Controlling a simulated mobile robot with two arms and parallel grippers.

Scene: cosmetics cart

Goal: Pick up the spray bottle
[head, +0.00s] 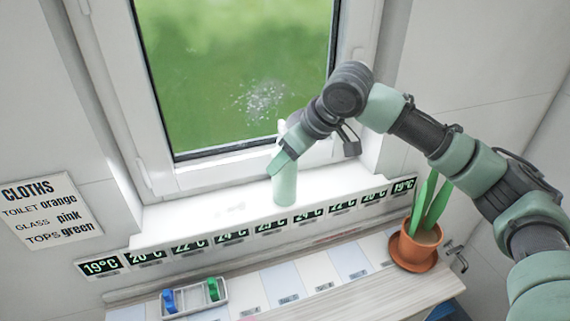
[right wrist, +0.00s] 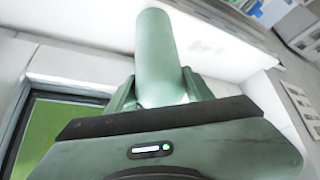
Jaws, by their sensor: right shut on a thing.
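The spray bottle (head: 285,187) is pale green and upright at the window, over the white sill. I cannot tell whether its base touches the sill. My right gripper (head: 281,160) comes in from the right and is shut on the bottle's upper part. In the right wrist view, the bottle (right wrist: 157,45) sits between both fingers of the gripper (right wrist: 163,92). The fingers and wrist hide part of the bottle's top. My left gripper is not in view.
The white sill (head: 190,222) is otherwise mostly clear, with temperature labels along its front. Below, a shelf holds a potted plant (head: 418,245) at the right and a small tray (head: 194,307) with blue and green items. A cloths sign (head: 45,212) hangs at left.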

